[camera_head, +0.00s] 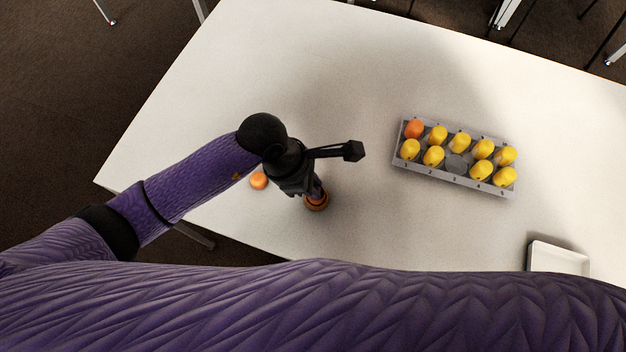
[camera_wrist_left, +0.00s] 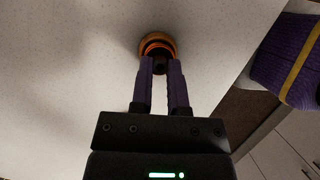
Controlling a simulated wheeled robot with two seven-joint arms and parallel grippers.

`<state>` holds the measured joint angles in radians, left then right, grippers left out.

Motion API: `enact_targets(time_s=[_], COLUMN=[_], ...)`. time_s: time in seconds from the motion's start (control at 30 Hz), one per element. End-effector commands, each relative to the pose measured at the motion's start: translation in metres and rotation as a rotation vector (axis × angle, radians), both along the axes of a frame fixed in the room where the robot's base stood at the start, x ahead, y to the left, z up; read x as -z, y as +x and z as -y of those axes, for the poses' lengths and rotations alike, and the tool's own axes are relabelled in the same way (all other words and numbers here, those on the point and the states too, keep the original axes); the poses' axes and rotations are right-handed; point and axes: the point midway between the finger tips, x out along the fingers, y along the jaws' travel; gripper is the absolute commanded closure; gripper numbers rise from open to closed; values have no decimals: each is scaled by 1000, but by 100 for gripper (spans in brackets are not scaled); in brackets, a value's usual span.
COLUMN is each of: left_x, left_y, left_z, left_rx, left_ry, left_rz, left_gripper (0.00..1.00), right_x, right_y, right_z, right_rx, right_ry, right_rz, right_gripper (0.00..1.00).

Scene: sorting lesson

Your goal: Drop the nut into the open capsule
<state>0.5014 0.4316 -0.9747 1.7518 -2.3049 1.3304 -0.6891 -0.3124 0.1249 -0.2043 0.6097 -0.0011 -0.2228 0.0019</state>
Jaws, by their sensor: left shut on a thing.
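The open capsule, an orange round cup (camera_head: 317,207), stands on the white table below my left gripper (camera_head: 316,192). In the left wrist view the cup shows as an orange ring (camera_wrist_left: 152,38) just beyond the fingertips (camera_wrist_left: 161,68). My left gripper is shut on a small dark thing, the nut (camera_wrist_left: 160,66), which overlaps the near side of the cup in that view. I cannot tell whether the nut is above the cup or inside its rim. A loose orange capsule half (camera_head: 258,181) lies on the table left of the gripper. My right gripper is not in view.
A grey rack (camera_head: 400,172) with numbered slots holds several yellow capsules (camera_head: 459,139) and one orange capsule (camera_head: 414,128); one front slot (camera_head: 457,166) is empty. A white tray (camera_head: 558,247) sits at the near right. The table (camera_head: 300,70) is clear behind the arm.

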Motion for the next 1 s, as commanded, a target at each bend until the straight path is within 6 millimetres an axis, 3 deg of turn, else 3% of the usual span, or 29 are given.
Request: enact_targets(time_s=[0.17,0.2,0.37,0.67,1.0], left_x=[0,0,0,-3,-32], left_y=[0,0,0,0,0], left_z=[0,0,0,0,0], left_rx=[0,0,0,1,1], left_ry=[0,0,0,0,1], left_rz=[0,0,0,1,3], left_gripper=[100,72,39,39,39], right_x=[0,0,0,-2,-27], right_y=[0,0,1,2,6], right_z=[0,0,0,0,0], right_rx=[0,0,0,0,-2], right_ry=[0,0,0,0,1], right_rz=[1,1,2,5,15], right_gripper=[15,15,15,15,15])
